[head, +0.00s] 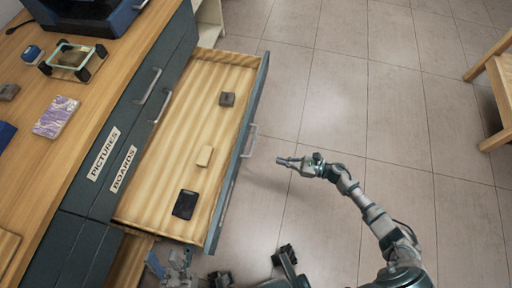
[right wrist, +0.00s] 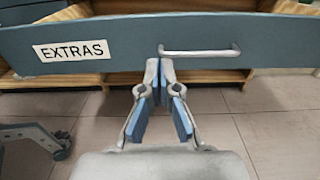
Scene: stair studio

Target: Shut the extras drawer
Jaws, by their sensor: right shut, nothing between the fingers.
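The extras drawer (head: 215,128) is pulled far out of the dark cabinet in the head view. Its front carries an EXTRAS label (right wrist: 71,50) and a metal bar handle (right wrist: 200,52), which also shows in the head view (head: 249,141). Inside lie a grey block (head: 227,99), a tan block (head: 205,156) and a black flat item (head: 185,204). My right gripper (head: 281,160) is shut and empty, just outside the drawer front near the handle. In the right wrist view its fingertips (right wrist: 159,70) appear by the handle's left end; contact is unclear. My left gripper (head: 157,265) is low at the left, its fingers unclear.
Drawers labelled PICTURES (head: 103,153) and BOARDS (head: 124,168) are flush in the cabinet. The wooden countertop (head: 50,170) holds a glass-topped frame (head: 73,61) and a purple patterned item (head: 56,117). A wooden chair (head: 497,80) stands at the right. The tiled floor between is clear.

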